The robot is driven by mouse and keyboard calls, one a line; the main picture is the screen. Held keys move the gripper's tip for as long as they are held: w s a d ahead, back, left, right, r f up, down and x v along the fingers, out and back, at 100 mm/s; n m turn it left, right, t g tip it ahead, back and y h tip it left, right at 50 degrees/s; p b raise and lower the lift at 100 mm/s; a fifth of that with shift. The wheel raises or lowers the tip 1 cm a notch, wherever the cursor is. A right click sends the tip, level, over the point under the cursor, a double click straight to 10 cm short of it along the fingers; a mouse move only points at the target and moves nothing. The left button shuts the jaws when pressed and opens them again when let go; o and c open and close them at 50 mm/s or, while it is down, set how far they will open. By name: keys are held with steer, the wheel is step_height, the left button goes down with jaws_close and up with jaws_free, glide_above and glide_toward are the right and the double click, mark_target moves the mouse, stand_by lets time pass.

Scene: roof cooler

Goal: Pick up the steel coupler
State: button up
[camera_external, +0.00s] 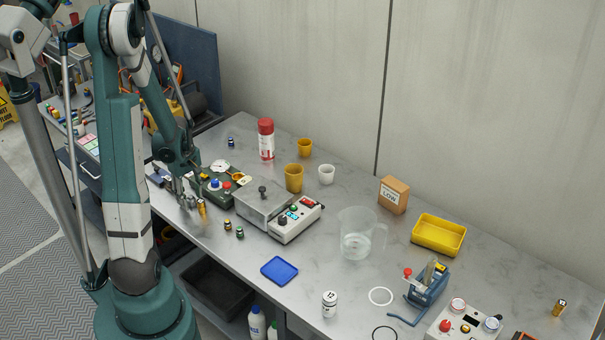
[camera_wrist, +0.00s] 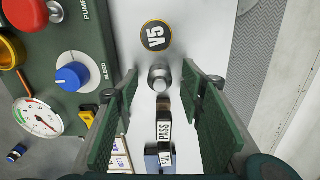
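In the external view my gripper (camera_external: 188,199) is low at the near left edge of the bench, beside the green pump box. The coupler cannot be made out clearly there.
The green pump box (camera_wrist: 60,60) with a blue knob (camera_wrist: 72,76) and gauge (camera_wrist: 38,117) is close left of my fingers. Small PASS and FAIL blocks (camera_wrist: 165,130) stand below the steel piece. A blue tray (camera_external: 279,270) and clear jug (camera_external: 357,236) are farther right.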

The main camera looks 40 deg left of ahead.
steer(key=shift+f, duration=0.1)
stand_by(0.5)
steer(key=c, duration=1)
